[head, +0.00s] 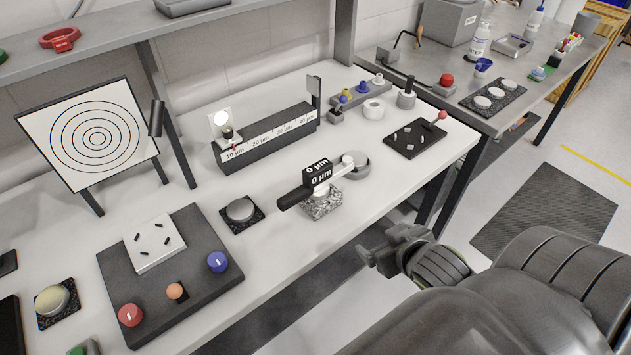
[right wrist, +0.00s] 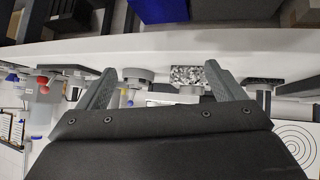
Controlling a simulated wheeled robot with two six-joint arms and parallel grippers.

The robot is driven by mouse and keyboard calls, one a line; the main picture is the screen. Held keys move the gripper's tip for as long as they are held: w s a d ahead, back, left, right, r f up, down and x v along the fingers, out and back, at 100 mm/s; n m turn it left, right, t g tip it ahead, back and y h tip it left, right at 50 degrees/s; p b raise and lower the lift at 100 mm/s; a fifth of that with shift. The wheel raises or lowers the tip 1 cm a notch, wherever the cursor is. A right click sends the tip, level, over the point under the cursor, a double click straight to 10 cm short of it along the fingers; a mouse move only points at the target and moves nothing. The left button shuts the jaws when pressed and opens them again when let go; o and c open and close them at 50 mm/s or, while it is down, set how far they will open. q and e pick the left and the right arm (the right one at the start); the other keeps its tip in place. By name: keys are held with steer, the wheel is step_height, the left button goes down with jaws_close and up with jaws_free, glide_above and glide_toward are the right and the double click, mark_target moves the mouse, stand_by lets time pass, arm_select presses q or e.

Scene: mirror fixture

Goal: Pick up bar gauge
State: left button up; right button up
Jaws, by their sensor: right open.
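What looks like the bar gauge (head: 318,180) has a black handle and a dark display reading "0 µm". It rests on a speckled granite block (head: 322,206) near the front edge of the white table, with its light arm reaching toward a round grey disc (head: 355,165). In the right wrist view the granite block (right wrist: 188,75) shows between the fingers, and the gauge itself is hard to make out. My right gripper (head: 381,252) is open and empty, in front of the table edge and apart from the gauge. It also shows in the right wrist view (right wrist: 160,82). My left gripper is not in view.
A long black scale box (head: 265,137) stands behind the gauge. A dark plate with a red-knobbed lever (head: 410,138) lies to the right. A dark base with coloured knobs (head: 200,275) and a ringed target board (head: 90,135) are left. The table's front edge (head: 300,258) separates gripper and gauge.

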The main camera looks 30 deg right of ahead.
steer(key=w+r+t+y, duration=0.2)
steer(key=w+r+t, duration=0.15)
steer(key=r, duration=0.25)
steer(key=n+t+y, duration=0.2)
glide_toward(313, 166)
steer(key=x, duration=0.6)
steer(key=shift+d+f+b, duration=0.35)
steer(key=shift+f+b, duration=0.05)
steer(key=p+x, duration=0.1)
steer(key=x, duration=0.3)
steer(key=shift+f, duration=0.2)
steer(key=shift+w+f, duration=0.25)
steer(key=shift+w, duration=0.35)
steer(key=shift+s, duration=0.1)
steer(key=shift+c, duration=0.3)
steer(key=shift+r, duration=0.1)
steer(key=c, duration=1.3)
steer(key=shift+o, duration=0.2)
